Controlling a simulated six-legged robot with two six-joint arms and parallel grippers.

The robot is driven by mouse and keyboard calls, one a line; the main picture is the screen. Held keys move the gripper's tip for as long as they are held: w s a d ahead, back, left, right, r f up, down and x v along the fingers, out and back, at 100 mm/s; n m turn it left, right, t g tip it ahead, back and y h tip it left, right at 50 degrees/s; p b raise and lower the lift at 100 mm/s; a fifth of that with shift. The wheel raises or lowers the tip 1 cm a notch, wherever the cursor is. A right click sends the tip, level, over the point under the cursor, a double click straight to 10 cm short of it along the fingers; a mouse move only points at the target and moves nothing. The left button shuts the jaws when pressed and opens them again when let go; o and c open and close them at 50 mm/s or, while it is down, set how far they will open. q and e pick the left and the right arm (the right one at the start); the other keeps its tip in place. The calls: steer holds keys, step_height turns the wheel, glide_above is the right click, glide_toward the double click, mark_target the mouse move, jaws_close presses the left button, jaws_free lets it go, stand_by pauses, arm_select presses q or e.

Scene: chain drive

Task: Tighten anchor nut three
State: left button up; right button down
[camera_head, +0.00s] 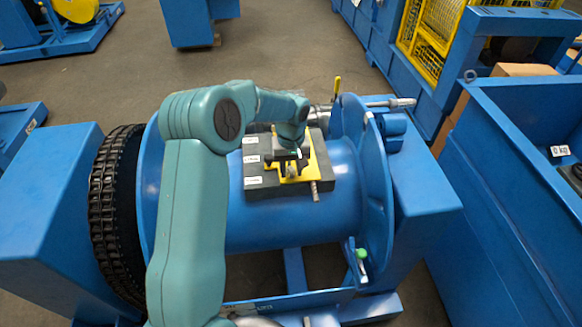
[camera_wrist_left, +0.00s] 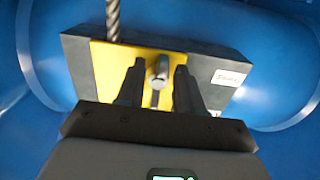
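A dark block (camera_head: 262,178) with white labels lies on top of the blue drum (camera_head: 215,215); the label text is too small to read. A yellow plate (camera_head: 318,172) sits on the block. In the left wrist view a grey metal stud or nut (camera_wrist_left: 158,70) stands at the yellow plate (camera_wrist_left: 108,75). I cannot tell which numbered nut it is. My left gripper (camera_head: 290,157) is over the plate. In the wrist view its fingers (camera_wrist_left: 157,85) are apart, on either side of the grey piece, with narrow gaps visible. My right gripper is not in view.
A threaded or twisted metal rod (camera_wrist_left: 113,20) rises beside the plate. A black chain (camera_head: 110,215) wraps the drum's left end. A blue flange (camera_head: 372,190) and a yellow-handled lever (camera_head: 337,88) stand at the right. Blue machine housings flank the drum.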

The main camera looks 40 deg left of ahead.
arm_select(q)
steer(key=shift+s, duration=0.1)
jaws_close()
